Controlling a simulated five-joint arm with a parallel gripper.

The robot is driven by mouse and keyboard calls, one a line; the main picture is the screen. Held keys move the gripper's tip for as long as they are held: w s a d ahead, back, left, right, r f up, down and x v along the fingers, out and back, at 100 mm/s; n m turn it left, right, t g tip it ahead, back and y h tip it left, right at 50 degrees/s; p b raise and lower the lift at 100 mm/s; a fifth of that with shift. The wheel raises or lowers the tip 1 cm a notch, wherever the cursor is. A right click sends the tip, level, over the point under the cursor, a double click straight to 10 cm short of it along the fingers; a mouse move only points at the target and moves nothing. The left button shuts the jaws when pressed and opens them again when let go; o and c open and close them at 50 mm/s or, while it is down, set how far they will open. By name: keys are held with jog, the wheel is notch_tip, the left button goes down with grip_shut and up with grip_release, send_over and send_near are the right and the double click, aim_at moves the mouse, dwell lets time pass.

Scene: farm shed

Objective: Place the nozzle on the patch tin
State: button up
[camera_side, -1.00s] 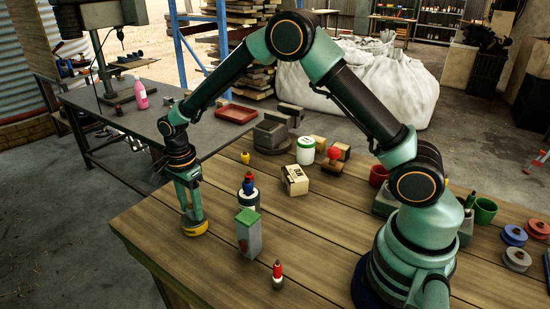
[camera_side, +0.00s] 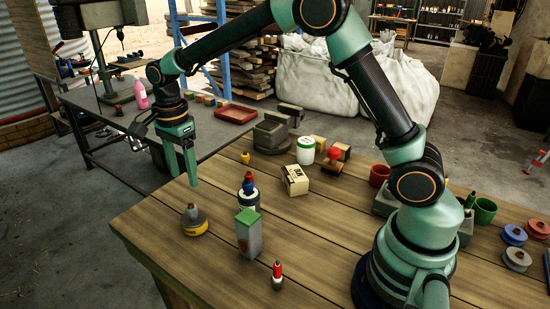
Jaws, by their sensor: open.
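The patch tin (camera_side: 196,230) is a low round tin with a yellow side and a dark top, standing on the wooden table near its left edge. A small brownish-grey piece that looks like the nozzle (camera_side: 191,212) stands upright on top of it. My gripper (camera_side: 183,177) is raised above and slightly left of the tin, apart from both. Its jaws are open and empty, pointing down.
A grey box with a green top (camera_side: 249,235), a dark bottle with a red and blue top (camera_side: 248,191) and a small red-tipped item (camera_side: 277,274) stand right of the tin. A yellow-labelled box (camera_side: 295,180) and a white jar (camera_side: 306,150) stand farther back. The table's front left is clear.

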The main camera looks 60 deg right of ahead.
jog(key=s+d+r+n+t, duration=0.2)
jog(key=s+d+r+n, duration=0.4)
jog(key=r, duration=0.4)
jog(key=s+d+n+t, duration=0.3)
jog(key=s+n, duration=0.9)
jog(key=shift+s+t, duration=0.25)
jog(key=shift+t, duration=0.05)
